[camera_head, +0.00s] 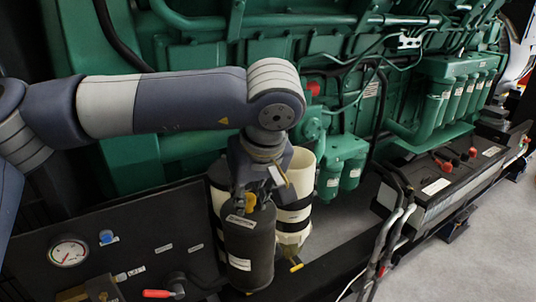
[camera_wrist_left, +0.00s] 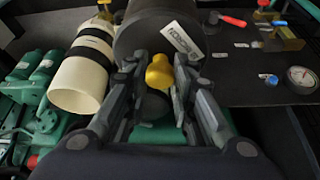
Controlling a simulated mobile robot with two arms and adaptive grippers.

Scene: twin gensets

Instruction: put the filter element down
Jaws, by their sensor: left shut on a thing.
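The filter element seems to be the dark grey cylinder (camera_head: 248,250) with pale labels and a yellow top piece. My left gripper (camera_head: 252,200) is above it, shut on its top. In the left wrist view the fingers (camera_wrist_left: 160,82) close around the yellow piece (camera_wrist_left: 159,70), with the dark cylinder (camera_wrist_left: 150,35) just beyond. The cylinder is roughly upright. I cannot tell whether its bottom, near the dark ledge, touches anything. My right gripper is not in view.
A cream open-ended cylinder with black bands (camera_head: 299,190) stands close beside it; it also shows in the wrist view (camera_wrist_left: 80,82). The green engine (camera_head: 330,60) is behind. A black panel with a gauge (camera_head: 68,251) and red-handled valve (camera_head: 158,293) is at left. A battery (camera_head: 445,180) is at right.

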